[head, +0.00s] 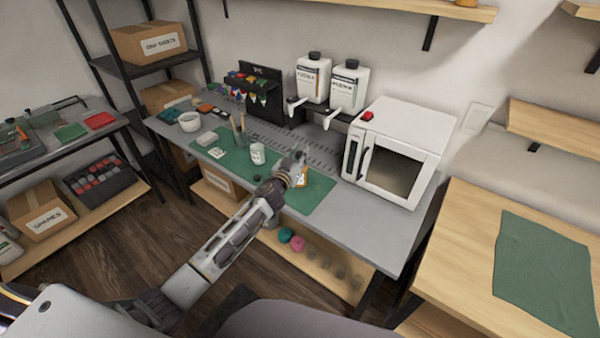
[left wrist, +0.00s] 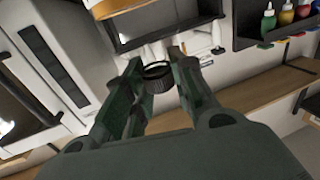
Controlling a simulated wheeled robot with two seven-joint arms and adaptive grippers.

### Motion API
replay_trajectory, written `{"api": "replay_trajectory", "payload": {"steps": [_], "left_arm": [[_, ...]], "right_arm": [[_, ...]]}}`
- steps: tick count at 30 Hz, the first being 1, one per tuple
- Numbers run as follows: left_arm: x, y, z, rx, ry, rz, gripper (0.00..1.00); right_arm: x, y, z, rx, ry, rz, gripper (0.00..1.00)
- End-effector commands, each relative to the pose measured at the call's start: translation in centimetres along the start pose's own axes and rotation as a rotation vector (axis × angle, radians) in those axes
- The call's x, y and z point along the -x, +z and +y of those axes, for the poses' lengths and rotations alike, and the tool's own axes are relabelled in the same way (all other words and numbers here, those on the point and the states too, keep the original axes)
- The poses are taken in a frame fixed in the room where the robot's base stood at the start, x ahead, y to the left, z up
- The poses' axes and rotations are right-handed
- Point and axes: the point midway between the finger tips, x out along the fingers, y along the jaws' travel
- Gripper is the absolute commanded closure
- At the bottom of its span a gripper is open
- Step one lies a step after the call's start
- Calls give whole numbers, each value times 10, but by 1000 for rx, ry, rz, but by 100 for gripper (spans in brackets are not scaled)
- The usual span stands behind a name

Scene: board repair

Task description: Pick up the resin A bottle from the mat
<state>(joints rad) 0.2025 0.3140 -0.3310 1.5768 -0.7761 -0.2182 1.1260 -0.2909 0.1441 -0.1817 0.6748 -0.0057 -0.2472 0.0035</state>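My left gripper (head: 299,166) reaches over the right part of the green mat (head: 318,192) on the grey bench. A small bottle with an orange part (head: 303,180), which I take for the resin A bottle, shows at its fingertips, partly hidden by the gripper. In the left wrist view, the gripper's fingers (left wrist: 160,72) stand close on both sides of a ribbed black cap (left wrist: 156,78) and look closed on it. I cannot tell whether the bottle touches the mat. My right gripper is out of view.
A white cup (head: 258,153) and a brush holder (head: 239,137) stand left of the gripper. Two white dispensers (head: 347,87) stand behind it. A white oven-like box (head: 405,140) is to the right. The mat's front right part is clear.

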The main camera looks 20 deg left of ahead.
Motion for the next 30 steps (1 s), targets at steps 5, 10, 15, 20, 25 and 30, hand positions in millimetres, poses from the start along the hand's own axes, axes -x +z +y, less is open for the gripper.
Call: {"api": "replay_trajectory", "payload": {"steps": [5,10,15,20,25,30], "left_arm": [[1,5,0,1,-1,-8,100],[1,6,0,1,-1,-9,100],[1,6,0,1,-1,-11,100],[1,1,0,1,-1,-11,100],[1,-12,0,0,0,-7,100],[0,-26,0,0,0,-5,100]], "right_arm": [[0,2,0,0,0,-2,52],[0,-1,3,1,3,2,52],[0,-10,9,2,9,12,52],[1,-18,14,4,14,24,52],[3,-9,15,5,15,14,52],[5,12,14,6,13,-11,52]]}}
